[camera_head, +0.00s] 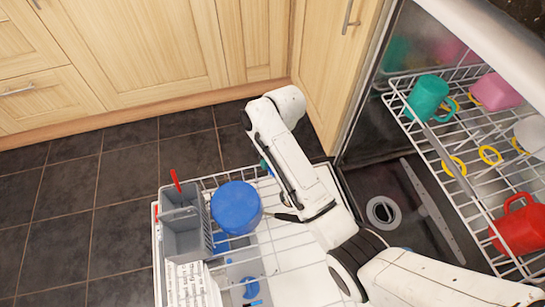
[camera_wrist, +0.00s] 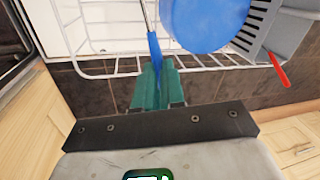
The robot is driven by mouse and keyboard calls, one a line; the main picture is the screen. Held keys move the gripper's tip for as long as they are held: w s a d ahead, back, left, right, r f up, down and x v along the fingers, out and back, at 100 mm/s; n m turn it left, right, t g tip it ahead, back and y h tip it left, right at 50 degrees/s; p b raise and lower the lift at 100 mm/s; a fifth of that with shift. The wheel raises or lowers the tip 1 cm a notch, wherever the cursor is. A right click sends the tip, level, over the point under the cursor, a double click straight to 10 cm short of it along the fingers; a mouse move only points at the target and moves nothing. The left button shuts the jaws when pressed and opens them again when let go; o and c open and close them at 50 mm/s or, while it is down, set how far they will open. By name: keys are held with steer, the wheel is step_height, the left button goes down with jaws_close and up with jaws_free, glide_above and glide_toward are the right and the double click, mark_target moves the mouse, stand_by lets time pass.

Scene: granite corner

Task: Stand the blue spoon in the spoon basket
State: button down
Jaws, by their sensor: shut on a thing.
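The blue spoon (camera_wrist: 154,45) has a blue handle and a thin metal shaft. In the wrist view my gripper (camera_wrist: 158,88), with teal fingers, is shut on the handle end, and the shaft points away toward the top. In the head view my gripper (camera_head: 264,165) is mostly hidden behind my arm, at the rack's back edge. The grey spoon basket (camera_head: 182,233) stands at the left side of the lower rack, apart from my gripper. A red-handled utensil (camera_head: 175,180) sticks up from it. The basket also shows at the upper right of the wrist view (camera_wrist: 284,35).
A blue round pan (camera_head: 237,207) sits in the lower rack (camera_head: 275,250), between the basket and my arm; it also shows in the wrist view (camera_wrist: 203,22). The upper rack at right holds a teal mug (camera_head: 427,95), a pink mug (camera_head: 497,92) and a red mug (camera_head: 518,225). Tiled floor lies left.

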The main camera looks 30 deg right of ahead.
steer(key=shift+w+a, duration=0.15)
steer(key=shift+a, duration=0.35)
steer(key=s+a+r+n+t+y+p, duration=0.1)
steer(key=a+r+n+t+y+p, duration=0.1)
steer(key=a, duration=0.7)
steer(key=s+a+r+n+t+y+p, duration=0.2)
steer(key=a+r+n+t+y+p, duration=0.1)
steer(key=a+r, duration=0.4)
steer(key=s+a+r+n+t+y+p, duration=0.1)
steer(key=a+r+t, duration=0.4)
steer(key=a, duration=0.8)
steer(key=n+y+p, duration=0.1)
steer(key=y+p, duration=0.1)
steer(key=shift+s+a+n+p, duration=0.15)
steer(key=shift+s+n+p, duration=0.2)
steer(key=shift+n+p, duration=0.05)
step_height(320, 180, down, 15)
steer(key=b, duration=1.1)
steer(key=shift+b, duration=0.35)
steer(key=shift+r, duration=0.1)
